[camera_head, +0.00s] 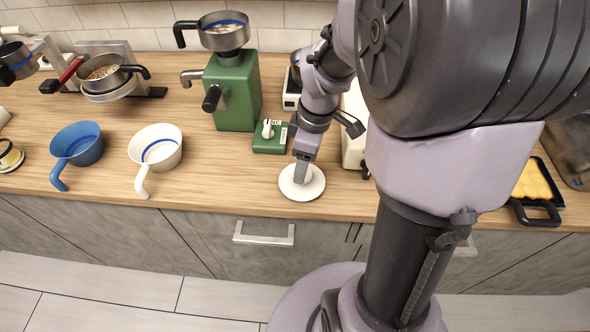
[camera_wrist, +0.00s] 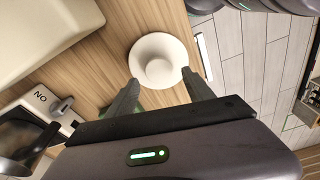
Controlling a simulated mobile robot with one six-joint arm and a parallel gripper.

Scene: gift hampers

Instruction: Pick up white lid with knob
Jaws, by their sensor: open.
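The white lid (camera_head: 304,190) lies on the wooden counter near its front edge. In the wrist view the lid (camera_wrist: 146,47) is a round white disc with a round knob (camera_wrist: 160,70) in its middle. My gripper (camera_head: 301,178) is above the lid, pointing down, and hides part of it in the head view. In the wrist view my gripper (camera_wrist: 159,84) is open, with its two fingers apart on either side of the knob's line and nothing between them. I cannot tell whether the fingertips touch the lid.
A small green scale (camera_head: 270,145) and a green grinder (camera_head: 236,92) stand behind the lid. A white cup with handle (camera_head: 157,148) and a blue one (camera_head: 78,146) are to the left. A cream box (camera_head: 354,151) stands close on the right.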

